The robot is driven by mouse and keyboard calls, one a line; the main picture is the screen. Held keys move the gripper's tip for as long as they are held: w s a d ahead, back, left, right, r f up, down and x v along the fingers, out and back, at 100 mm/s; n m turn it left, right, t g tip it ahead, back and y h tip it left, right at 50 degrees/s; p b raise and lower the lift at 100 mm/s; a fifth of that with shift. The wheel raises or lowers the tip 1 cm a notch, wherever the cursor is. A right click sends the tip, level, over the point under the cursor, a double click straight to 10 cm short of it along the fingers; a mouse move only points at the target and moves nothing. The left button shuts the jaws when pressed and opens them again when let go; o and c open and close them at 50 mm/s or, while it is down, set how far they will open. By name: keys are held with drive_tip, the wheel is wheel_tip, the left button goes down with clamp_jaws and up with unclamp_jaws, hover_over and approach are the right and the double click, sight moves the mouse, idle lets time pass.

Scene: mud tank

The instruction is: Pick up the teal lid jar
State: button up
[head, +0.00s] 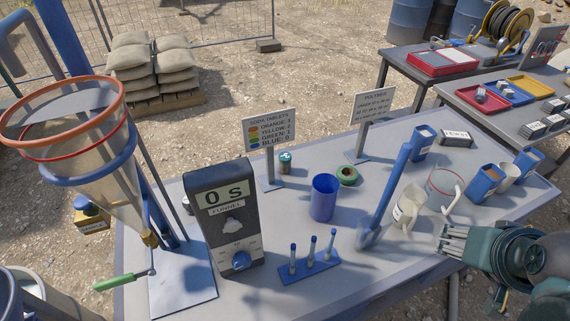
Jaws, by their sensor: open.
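A small jar with a teal lid (285,162) stands upright near the back edge of the grey table, just right of the soda tablets sign's post. My gripper (446,241) is at the right front of the table, its pale fingers pointing left. It is open, with nothing seen in it, and is far from the jar. The dark green wrist behind it covers the table's right front corner.
A timer box (223,220) and blue peg rack (309,268) are in front. White and clear mugs are near my gripper.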

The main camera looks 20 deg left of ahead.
drive_tip(key=shift+r, duration=0.1)
drive_tip(key=w+a+r+m+g+y+p, duration=0.1)
drive_tip(key=w+a+r+m+g+p, duration=0.15)
drive_tip(key=w+a, duration=0.8)
drive_tip(key=w+a+r+m+g+y+p, duration=0.2)
drive_tip(key=w+a+r+g+p, duration=0.15)
drive_tip(key=w+a, duration=0.7)
drive_tip(key=m+g+p, duration=0.4)
drive_tip(key=g+p, duration=0.1)
drive_tip(key=p, duration=0.1)
hover_over(286, 155)
drive_tip(key=w+d, duration=0.2)
wheel_tip(286, 155, down, 16)
drive_tip(key=shift+s+a+f+n, duration=0.1)
drive_tip(key=shift+f+n, duration=0.05)
drive_tip(key=shift+n, duration=0.1)
drive_tip(key=shift+b+x, duration=0.3)
drive_tip(key=shift+x, duration=0.95)
